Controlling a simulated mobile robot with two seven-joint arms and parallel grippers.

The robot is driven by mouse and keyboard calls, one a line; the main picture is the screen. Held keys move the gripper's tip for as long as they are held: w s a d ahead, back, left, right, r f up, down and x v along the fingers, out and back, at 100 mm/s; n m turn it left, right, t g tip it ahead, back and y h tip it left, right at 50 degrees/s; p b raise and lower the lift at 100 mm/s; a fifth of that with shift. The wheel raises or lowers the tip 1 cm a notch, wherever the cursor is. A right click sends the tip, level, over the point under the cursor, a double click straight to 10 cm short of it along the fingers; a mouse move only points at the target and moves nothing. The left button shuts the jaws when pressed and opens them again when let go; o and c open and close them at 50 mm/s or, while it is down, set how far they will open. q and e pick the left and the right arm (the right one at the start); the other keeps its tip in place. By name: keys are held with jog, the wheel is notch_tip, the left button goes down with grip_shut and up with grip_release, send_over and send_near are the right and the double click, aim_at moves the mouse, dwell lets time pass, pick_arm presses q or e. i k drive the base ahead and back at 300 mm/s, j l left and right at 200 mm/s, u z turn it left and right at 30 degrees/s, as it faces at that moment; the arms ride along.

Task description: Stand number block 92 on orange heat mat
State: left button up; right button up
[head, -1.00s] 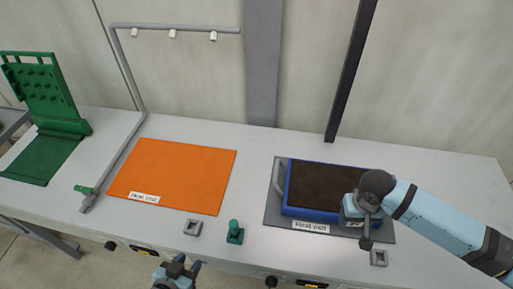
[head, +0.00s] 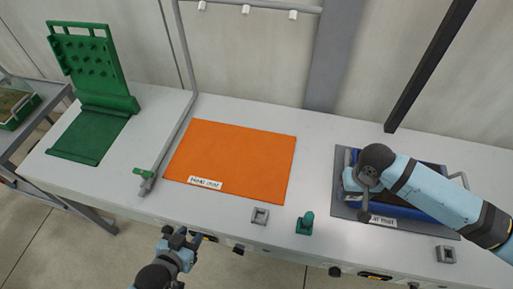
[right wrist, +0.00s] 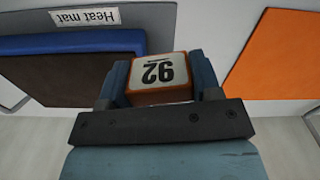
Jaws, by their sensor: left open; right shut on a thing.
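The orange heat mat (head: 232,160) lies flat on the bench, bare except for a white label at its front edge. It also shows at the right of the right wrist view (right wrist: 285,55). Number block 92 (right wrist: 158,74) is between the fingers of my right gripper (right wrist: 160,80), its numbered face towards the camera, upside down in the picture. In the head view my right gripper (head: 364,200) is over the left end of the blue tray, and its arm hides the block. My left gripper (head: 188,238) is open and empty in front of the bench.
A blue tray (head: 349,162) with dark filling sits on a grey mat (head: 340,205), right of the orange mat. A small grey square holder (head: 260,216) and a green knob (head: 305,223) are near the front edge. A grey pipe (head: 185,110) rises left of the orange mat.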

aim_at(205, 168)
jog(key=j, duration=0.4)
jog(key=i+j+u, duration=0.1)
jog(key=j, duration=0.25)
jog(key=i+j, duration=0.15)
jog(key=j, duration=0.25)
jog(key=j+u, duration=0.1)
jog(key=j, duration=0.25)
jog(key=i, duration=0.05)
